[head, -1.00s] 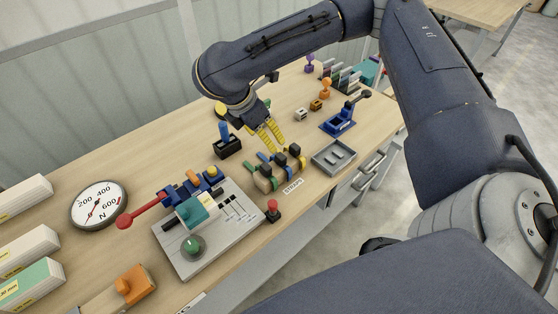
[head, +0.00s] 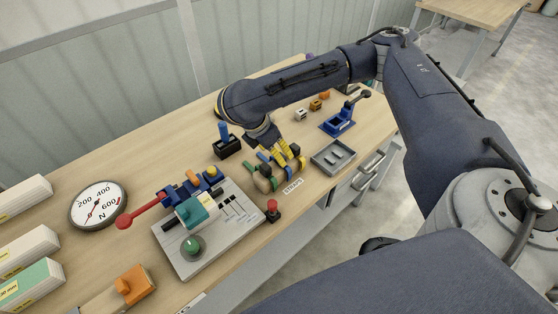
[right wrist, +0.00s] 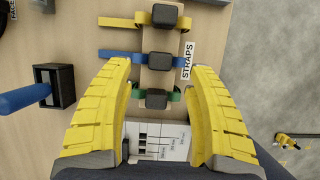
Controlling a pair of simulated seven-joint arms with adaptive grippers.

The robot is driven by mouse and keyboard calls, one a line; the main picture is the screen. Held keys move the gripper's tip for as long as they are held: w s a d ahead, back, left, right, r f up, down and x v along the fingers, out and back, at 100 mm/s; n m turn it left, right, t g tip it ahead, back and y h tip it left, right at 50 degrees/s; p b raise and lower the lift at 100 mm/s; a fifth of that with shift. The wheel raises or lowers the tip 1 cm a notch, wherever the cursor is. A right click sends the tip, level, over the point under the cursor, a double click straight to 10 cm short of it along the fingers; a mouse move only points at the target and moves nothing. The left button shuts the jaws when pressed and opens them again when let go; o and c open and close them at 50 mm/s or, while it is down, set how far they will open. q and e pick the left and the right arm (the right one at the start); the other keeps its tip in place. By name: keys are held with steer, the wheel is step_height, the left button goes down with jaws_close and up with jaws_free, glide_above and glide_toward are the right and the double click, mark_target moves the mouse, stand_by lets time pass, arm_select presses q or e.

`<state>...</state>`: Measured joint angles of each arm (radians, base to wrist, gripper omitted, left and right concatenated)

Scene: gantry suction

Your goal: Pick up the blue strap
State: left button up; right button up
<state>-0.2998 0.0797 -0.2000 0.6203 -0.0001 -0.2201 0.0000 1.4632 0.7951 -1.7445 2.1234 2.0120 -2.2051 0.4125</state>
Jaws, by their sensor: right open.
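The blue strap (right wrist: 120,55) lies across a beige block with a black buckle on top, between a yellow strap (right wrist: 118,22) and a green strap (right wrist: 134,93) in the right wrist view. In the head view the blue strap (head: 262,156) is partly hidden by my right gripper (head: 288,152). My right gripper (right wrist: 164,66) is open and empty, its yellow fingers either side of the block, with the blue strap's buckle near the fingertips. Whether the fingers touch the strap cannot be told. My left gripper is not in view.
A black holder with a blue handle (head: 227,143) stands left of the straps. A grey tray (head: 334,157) lies to their right. A red button (head: 272,210) and a control panel (head: 208,232) are nearer. A STRAPS label (head: 293,186) lies in front.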

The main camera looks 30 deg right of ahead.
mark_target(272, 158)
steer(key=shift+x, duration=2.6)
steer(key=shift+d+r, duration=0.1)
jaws_close()
